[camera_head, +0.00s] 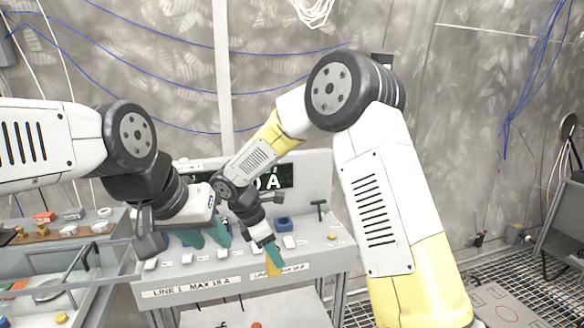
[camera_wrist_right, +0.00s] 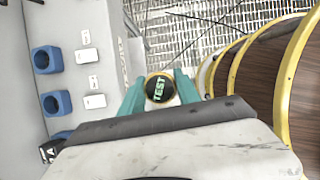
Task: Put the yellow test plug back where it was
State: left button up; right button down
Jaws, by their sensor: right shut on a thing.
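The yellow test plug (camera_wrist_right: 159,88) shows end-on in the right wrist view, with a black cap reading TEST and a yellow rim. It is between the teal fingers of my right gripper (camera_wrist_right: 160,95), which is shut on it. In the head view my right gripper (camera_head: 273,258) holds the yellow plug (camera_head: 271,266) at the front edge of the grey console (camera_head: 318,238). Blue sockets stand on the console, one (camera_head: 283,223) in the head view and several (camera_wrist_right: 47,59) in the right wrist view. My left gripper (camera_head: 207,236) is over the console, its teal fingers apart and apparently empty.
A dark display (camera_head: 275,176) ending in "0 A" stands behind the console, partly hidden by my right arm. A tray bench (camera_head: 100,250) is at the left. Wooden reels with yellow rims (camera_wrist_right: 275,70) and floor grating (camera_wrist_right: 195,25) show in the right wrist view.

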jog(key=d+f+m+g+y, duration=0.2)
jog(key=d+f+m+g, duration=0.1)
jog(key=d+m, duration=0.7)
jog(key=s+d+f+m+g+y, duration=0.1)
jog(key=d+f+m, duration=0.4)
jog(key=d+m, duration=0.5)
jog(key=shift+f+m+g+y, duration=0.15)
jog(key=shift+m+g+y, duration=0.45)
jog(key=shift+m+g, duration=0.4)
jog(key=shift+s+d, duration=0.1)
